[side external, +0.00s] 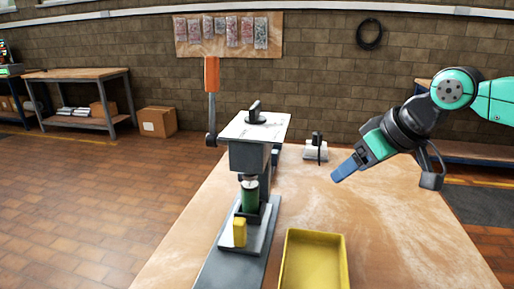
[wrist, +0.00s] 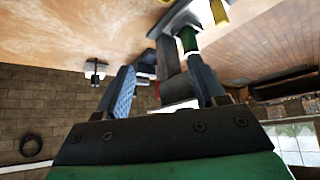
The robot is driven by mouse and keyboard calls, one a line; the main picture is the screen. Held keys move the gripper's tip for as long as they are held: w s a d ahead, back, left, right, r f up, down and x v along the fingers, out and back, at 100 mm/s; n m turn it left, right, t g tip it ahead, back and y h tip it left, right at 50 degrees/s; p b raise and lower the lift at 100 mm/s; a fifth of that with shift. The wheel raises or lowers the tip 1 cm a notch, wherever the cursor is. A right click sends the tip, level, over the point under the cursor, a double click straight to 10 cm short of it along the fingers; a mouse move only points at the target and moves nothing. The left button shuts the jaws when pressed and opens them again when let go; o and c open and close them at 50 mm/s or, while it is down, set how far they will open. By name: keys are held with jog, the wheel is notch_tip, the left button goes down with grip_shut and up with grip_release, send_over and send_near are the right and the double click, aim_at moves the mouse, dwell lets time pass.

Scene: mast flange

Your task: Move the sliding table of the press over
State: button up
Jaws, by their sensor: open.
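The press (side external: 250,153) stands on the wooden bench, with a pale top plate and an orange-handled lever (side external: 211,76) raised at its left. Its sliding table (side external: 259,238) is a grey plate low on the base rail. A green cylinder (side external: 250,194) stands on it under the press head, and a yellow block (side external: 239,232) sits near its front. My gripper (side external: 338,177) is open and empty, with blue fingers, above the bench to the right of the press and apart from it. In the wrist view, the green cylinder (wrist: 189,40) and part of the yellow block (wrist: 220,12) show beyond my gripper (wrist: 160,66).
A yellow tray (side external: 313,264) lies on the bench right of the sliding table. A small stand with a black upright handle (side external: 316,148) is behind, between the press and my gripper. The bench's right side is clear. A cardboard box (side external: 158,121) sits on the floor behind.

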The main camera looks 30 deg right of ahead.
jog(key=w+a+r+n+g, duration=0.35)
jog(key=w+r, duration=0.25)
jog(key=r, duration=0.2)
jog(key=n+g, duration=0.4)
jog(key=n, duration=0.2)
send_over(239, 233)
jog(key=w, duration=0.1)
notch_tip(239, 233, down, 5)
jog(key=shift+m, duration=0.25)
jog(key=f, duration=2.1)
jog(key=shift+d+f, duration=0.15)
jog(key=shift+d, duration=0.2)
grip_shut()
